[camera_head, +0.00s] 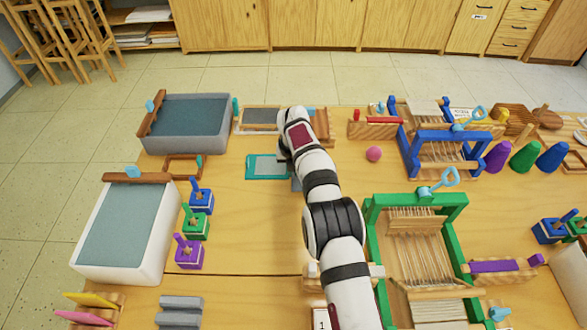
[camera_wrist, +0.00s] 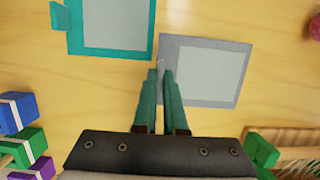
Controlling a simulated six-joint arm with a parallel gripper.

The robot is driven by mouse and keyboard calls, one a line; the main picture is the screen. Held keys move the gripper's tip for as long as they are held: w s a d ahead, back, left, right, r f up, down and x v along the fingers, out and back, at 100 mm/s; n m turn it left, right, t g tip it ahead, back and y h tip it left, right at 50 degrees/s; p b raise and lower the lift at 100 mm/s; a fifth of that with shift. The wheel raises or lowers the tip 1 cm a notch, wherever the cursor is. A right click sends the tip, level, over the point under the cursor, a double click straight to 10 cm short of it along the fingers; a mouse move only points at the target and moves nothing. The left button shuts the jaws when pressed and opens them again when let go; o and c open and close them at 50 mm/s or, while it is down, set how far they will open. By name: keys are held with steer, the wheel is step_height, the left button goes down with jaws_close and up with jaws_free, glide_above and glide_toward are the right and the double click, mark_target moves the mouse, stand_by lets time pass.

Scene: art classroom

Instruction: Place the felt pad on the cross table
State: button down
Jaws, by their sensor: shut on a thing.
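A flat grey-bordered pad with a pale green centre, taken as the felt pad (camera_wrist: 207,70), lies ahead of my gripper (camera_wrist: 160,75) in the wrist view. My gripper's teal fingers are close together on the pad's near-left edge, shut on it. In the head view only a sliver of the grey pad (camera_head: 297,185) shows beside my arm, and the fingers are hidden. Whether the pad touches the wood is hard to tell. The wooden tabletop (camera_head: 240,230) lies below; a seam crosses it, and I cannot tell which part is the cross table.
A teal-bordered pad (camera_wrist: 115,25) lies just left of the grey pad. A grey vat (camera_head: 185,125) and white vat (camera_head: 125,230) stand left. A green loom (camera_head: 375,215), blue loom (camera_head: 405,150) and pink ball (camera_head: 374,153) are right.

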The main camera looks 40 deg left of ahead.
steer(key=shift+f, duration=0.35)
steer(key=c, duration=1)
jaws_free()
